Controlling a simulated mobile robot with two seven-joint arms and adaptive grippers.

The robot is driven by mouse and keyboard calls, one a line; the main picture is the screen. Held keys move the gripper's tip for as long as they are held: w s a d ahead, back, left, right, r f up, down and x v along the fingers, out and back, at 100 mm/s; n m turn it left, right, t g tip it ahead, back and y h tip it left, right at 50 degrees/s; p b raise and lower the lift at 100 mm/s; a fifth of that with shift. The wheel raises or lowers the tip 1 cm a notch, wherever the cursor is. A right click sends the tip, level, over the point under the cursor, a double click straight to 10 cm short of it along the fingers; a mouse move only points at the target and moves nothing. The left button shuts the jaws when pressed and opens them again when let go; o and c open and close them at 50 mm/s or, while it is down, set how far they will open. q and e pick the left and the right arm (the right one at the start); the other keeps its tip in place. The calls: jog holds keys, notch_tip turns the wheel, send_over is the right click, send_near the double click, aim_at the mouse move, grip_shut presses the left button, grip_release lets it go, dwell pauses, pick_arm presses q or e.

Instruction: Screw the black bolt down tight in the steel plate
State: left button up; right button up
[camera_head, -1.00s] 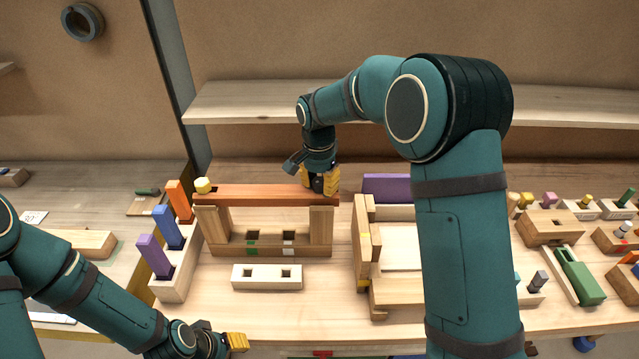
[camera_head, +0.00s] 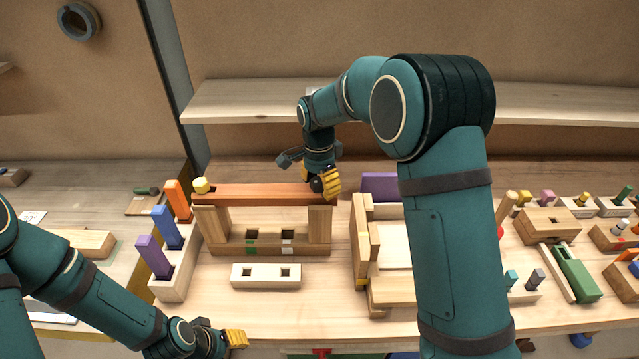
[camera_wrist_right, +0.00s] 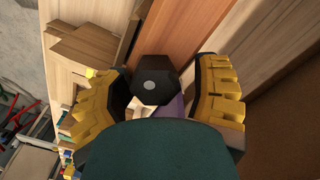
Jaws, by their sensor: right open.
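The black bolt (camera_head: 316,185) is at the right end of a reddish-brown beam (camera_head: 255,194). In the right wrist view its dark, faceted head (camera_wrist_right: 153,80) with a pale round spot shows between my fingers. My right gripper (camera_head: 324,182) is open around the bolt head, with gaps visible on both sides in the wrist view. The bolt's shank is hidden, and I cannot make out a steel plate. My left gripper (camera_head: 236,339) is low at the front left, away from the beam; its jaw opening is unclear.
A yellow hexagonal piece (camera_head: 202,185) sits at the beam's left end. Wooden posts (camera_head: 319,228) hold the beam up. A rack with coloured blocks (camera_head: 170,275) stands left, a wooden fixture (camera_head: 385,290) right. A shelf (camera_head: 250,103) runs behind.

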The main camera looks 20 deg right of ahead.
dwell(0.4)
jog(key=shift+r, duration=0.3)
notch_tip(320, 180, up, 11)
jog(key=shift+w+a+r, duration=0.1)
jog(key=shift+w+r, duration=0.05)
